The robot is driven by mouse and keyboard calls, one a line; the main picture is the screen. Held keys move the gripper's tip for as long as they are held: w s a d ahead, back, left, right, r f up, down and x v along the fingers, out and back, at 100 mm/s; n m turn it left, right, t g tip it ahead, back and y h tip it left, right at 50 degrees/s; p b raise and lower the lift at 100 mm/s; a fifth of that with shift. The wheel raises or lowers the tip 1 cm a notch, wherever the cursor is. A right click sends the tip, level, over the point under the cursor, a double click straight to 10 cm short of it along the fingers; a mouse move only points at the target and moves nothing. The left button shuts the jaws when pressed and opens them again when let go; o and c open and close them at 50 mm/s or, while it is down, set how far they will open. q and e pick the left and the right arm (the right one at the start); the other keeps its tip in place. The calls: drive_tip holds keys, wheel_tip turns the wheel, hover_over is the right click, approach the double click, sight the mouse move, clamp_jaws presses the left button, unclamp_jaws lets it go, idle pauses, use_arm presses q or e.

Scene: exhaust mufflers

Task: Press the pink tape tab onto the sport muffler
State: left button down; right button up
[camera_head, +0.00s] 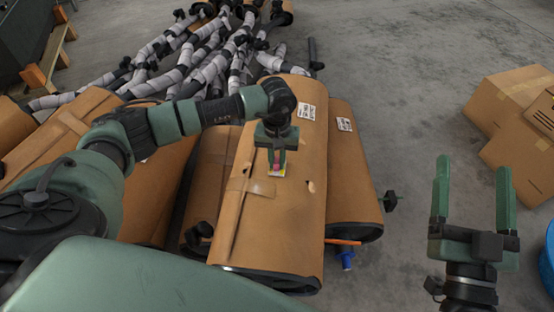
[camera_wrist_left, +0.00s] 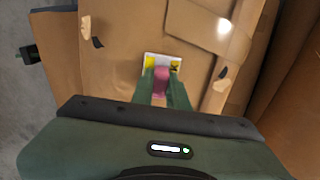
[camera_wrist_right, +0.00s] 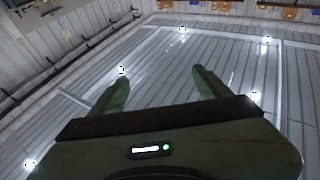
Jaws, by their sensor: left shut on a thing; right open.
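My left gripper (camera_head: 276,166) is shut on the small pink tape tab (camera_wrist_left: 161,77), which shows between its fingertips. The gripper points down over the top of a long brown cardboard-wrapped muffler (camera_head: 299,215), in the middle of the head view. A white and yellow label (camera_wrist_left: 149,61) shows right at the fingertips; I cannot tell whether the tab touches the wrapping. No marking I can read says which muffler is the sport one. My right gripper (camera_head: 474,168) is open and empty, off to the right above the floor.
More wrapped mufflers lie close on both sides, one at the right (camera_head: 350,170). Wrapped pipes (camera_head: 215,62) are piled behind. Cardboard boxes (camera_head: 515,105) stand at the right. Grey floor (camera_head: 420,80) is clear between.

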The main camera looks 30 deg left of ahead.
use_arm(q)
drive_tip(key=shift+f+b, duration=0.3)
drive_tip(key=shift+f, duration=0.05)
use_arm(e)
drive_tip(key=shift+s+r+t+y, duration=0.2)
drive_tip(key=shift+s+r+t, duration=0.15)
drive_tip(key=shift+r, duration=0.25)
drive_tip(key=shift+s+r+t+y, duration=0.25)
drive_tip(key=shift+r+t, duration=0.1)
drive_tip(key=shift+r, duration=0.2)
drive_tip(key=shift+s+r, duration=0.1)
drive_tip(key=shift+r, duration=0.2)
drive_tip(key=shift+f, duration=0.1)
idle(0.4)
use_arm(q)
drive_tip(key=shift+r, duration=0.45)
use_arm(e)
drive_tip(key=shift+w+f+g+h, duration=0.2)
drive_tip(key=shift+w+f, duration=0.1)
drive_tip(key=shift+f, duration=0.2)
drive_tip(key=shift+w+f+g+h, duration=0.15)
drive_tip(key=shift+w+f+g, duration=0.1)
drive_tip(key=shift+f, duration=0.2)
use_arm(q)
drive_tip(key=shift+f, duration=0.1)
use_arm(e)
drive_tip(key=shift+s+r, duration=0.15)
drive_tip(key=shift+r, duration=0.05)
